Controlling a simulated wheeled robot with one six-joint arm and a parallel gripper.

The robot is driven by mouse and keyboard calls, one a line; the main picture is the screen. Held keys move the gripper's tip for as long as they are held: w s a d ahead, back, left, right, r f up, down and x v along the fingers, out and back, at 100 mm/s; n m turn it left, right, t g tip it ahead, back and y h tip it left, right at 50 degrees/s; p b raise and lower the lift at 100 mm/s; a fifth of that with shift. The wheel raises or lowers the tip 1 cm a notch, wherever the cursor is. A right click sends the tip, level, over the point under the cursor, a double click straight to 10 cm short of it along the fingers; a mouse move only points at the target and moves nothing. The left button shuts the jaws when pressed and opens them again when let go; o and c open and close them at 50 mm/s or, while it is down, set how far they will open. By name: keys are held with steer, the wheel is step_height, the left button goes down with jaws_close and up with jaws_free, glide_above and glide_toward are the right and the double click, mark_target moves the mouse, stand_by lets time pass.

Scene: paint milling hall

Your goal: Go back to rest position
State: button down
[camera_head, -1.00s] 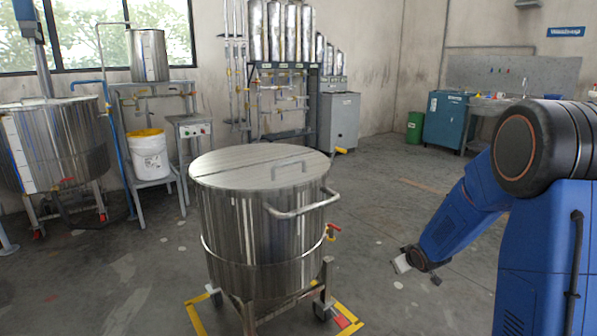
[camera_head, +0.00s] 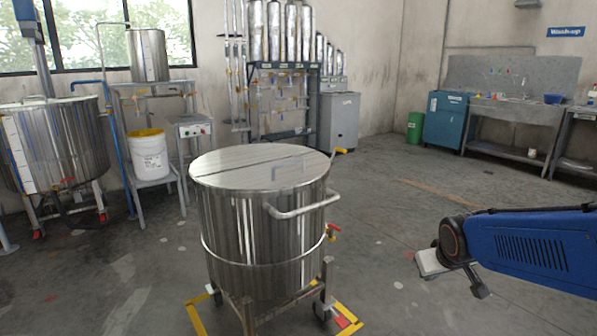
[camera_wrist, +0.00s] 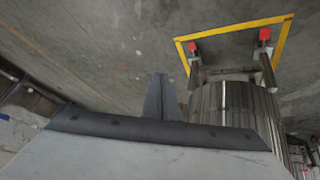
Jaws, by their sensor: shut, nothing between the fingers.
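My gripper (camera_wrist: 160,98) shows in the wrist view as a dark wedge of fingers, shut and empty, in front of its pale grey body. In the head view my wrist end is at the lower right, right of the steel vat and apart from it, above the bare floor. The fingers are hard to make out there. My blue forearm reaches in from the right edge, nearly level. The lidded steel vat (camera_head: 262,225) stands upright on a wheeled frame; its side also shows in the wrist view (camera_wrist: 238,108).
A yellow floor marking (camera_head: 196,318) surrounds the vat's wheels, and a bent handle (camera_head: 300,208) juts from its right side. A larger vat (camera_head: 62,140) and a white bucket (camera_head: 149,160) stand left. A sink bench (camera_head: 515,112) and blue cabinet (camera_head: 447,120) line the back right. The floor between is clear.

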steer(key=s+a+r+g, duration=0.1)
steer(key=s+a, duration=0.1)
steer(key=s, duration=0.8)
steer(key=s+a+r+m+y, duration=0.1)
steer(key=s+a, duration=0.1)
steer(key=s, duration=0.9)
steer(key=shift+s+a+g, duration=0.3)
steer(key=shift+g, duration=0.1)
